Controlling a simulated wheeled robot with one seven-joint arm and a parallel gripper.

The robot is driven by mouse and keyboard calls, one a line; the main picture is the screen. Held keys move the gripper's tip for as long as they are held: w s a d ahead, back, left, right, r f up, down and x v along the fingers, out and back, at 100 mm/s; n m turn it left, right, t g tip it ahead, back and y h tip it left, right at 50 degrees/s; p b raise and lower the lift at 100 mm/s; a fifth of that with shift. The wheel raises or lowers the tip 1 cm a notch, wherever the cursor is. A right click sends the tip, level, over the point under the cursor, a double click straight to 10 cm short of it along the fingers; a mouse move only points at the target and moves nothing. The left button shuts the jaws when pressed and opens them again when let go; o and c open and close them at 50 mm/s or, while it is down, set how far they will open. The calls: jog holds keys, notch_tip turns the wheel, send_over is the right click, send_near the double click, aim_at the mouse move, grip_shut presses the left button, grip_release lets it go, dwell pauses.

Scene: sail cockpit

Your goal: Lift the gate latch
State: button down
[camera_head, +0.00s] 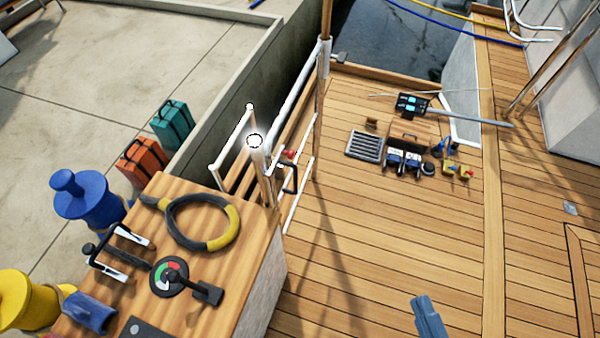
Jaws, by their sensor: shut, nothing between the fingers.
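The white-railed gate (301,188) stands between the wooden console and the tall post at the deck's edge. A small red-tipped part (289,154) sits at the gate's near post, with a dark handle-like piece (291,178) just below it; this looks like the latch, but it is too small to tell its exact position. Most of my arm is out of view.
The wooden console (250,240) at lower left carries a coiled hose (205,222), a gauge with a lever (170,277) and a handle. A floor grate (364,146) and several small devices lie farther back on the deck. The deck between my gripper and the gate is clear.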

jog(key=w+a+f+n+y, duration=0.4)
jog(key=w+a+n, duration=0.2)
jog(key=w+n, duration=0.2)
jog(key=w+a+f+n+g+y+b, duration=0.1)
jog(key=w+a+f+n+y, duration=0.4)
jog(key=w+a+n, duration=0.2)
jog(key=w+n, duration=0.2)
jog(key=n, duration=0.1)
jog(key=shift+f+g+y, duration=0.2)
jog(key=shift+g+y, duration=0.1)
jog(key=shift+w, duration=0.1)
jog(key=p, duration=0.3)
send_near(282, 154)
jog(key=w+a, duration=0.2)
jog(key=a, duration=0.1)
jog(key=shift+w+d+r, duration=0.15)
jog(key=shift+w+r, duration=0.35)
jog(key=shift+w, duration=0.2)
jog(key=shift+f+n+b, duration=0.15)
jog(key=shift+n+b, duration=0.25)
jog(key=shift+b, duration=0.45)
